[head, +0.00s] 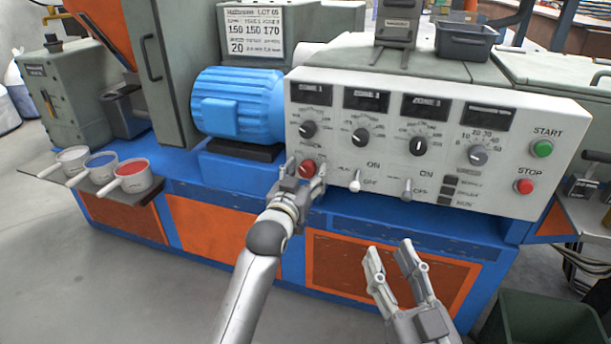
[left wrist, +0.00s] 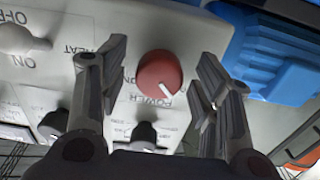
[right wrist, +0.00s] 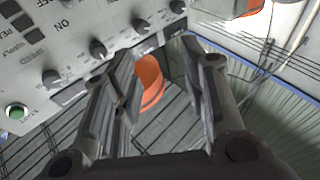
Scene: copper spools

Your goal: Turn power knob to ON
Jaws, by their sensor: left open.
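The red power knob (head: 307,168) sits at the lower left of the white control panel (head: 450,188). In the left wrist view the knob (left wrist: 160,74) is round with a white pointer line, and the word POWER is printed beside it. My left gripper (head: 306,176) is open, its fingers on either side of the knob. In the left wrist view (left wrist: 160,85) gaps show between the knob and both fingers. The ON and OFF marks around the knob are partly hidden by the fingers. My right gripper (head: 388,262) is open and empty, in front of the machine's lower cabinet.
Black zone knobs (head: 361,138) and two toggle switches (head: 356,181) sit near the power knob. A green START button (head: 542,149) and red STOP button (head: 524,186) are at the panel's right. A blue motor (head: 238,103) stands left. Three scoops (head: 133,176) lie on a side shelf.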

